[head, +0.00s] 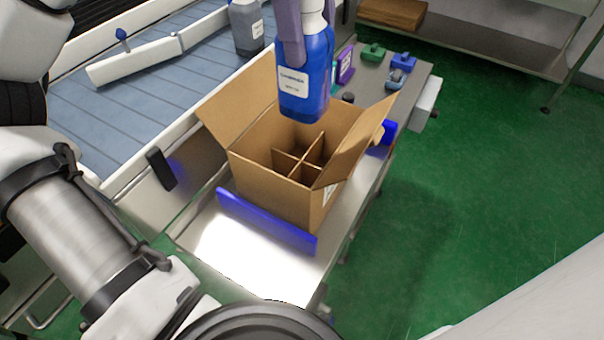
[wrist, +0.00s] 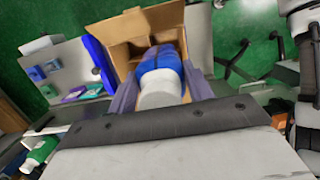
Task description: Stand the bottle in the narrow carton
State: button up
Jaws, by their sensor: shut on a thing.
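A blue bottle (head: 304,85) with a white label and white cap hangs upright in my gripper (head: 292,40). My gripper is shut on its upper part. The bottle is above the open brown carton (head: 270,190), over its far part, with its base near the level of the flaps. The carton has crossed dividers (head: 300,158) that make several narrow compartments. In the wrist view the bottle (wrist: 160,68) lies between my fingers, and the carton (wrist: 120,30) shows below and around it. The bottle hides part of the carton's inside there.
The carton stands on a metal bench (head: 235,245) beside a blue guide strip (head: 265,222). Its flaps stand out at the sides. A conveyor (head: 150,90) runs at the left with another bottle (head: 246,28) on it. Small green and blue items (head: 373,53) lie behind the carton.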

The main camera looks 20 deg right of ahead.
jog(key=b, duration=0.2)
send_over(295, 114)
jog(key=d, duration=0.2)
jog(key=f, duration=0.4)
jog(key=shift+w+f, duration=0.1)
jog(key=shift+w, duration=0.3)
notch_tip(295, 114, down, 20)
jog(key=b, duration=0.3)
jog(key=shift+b, duration=0.3)
jog(key=shift+f, duration=0.1)
jog(key=shift+f, duration=0.15)
jog(key=o, duration=0.9)
jog(key=r, duration=0.4)
jog(key=w+r+p, duration=0.1)
jog(key=r, duration=0.3)
jog(key=a+r, duration=0.1)
jog(key=r, duration=0.3)
jog(key=shift+w+r+p, duration=0.2)
jog(key=shift+w+p, duration=0.05)
jog(key=shift+p, duration=0.15)
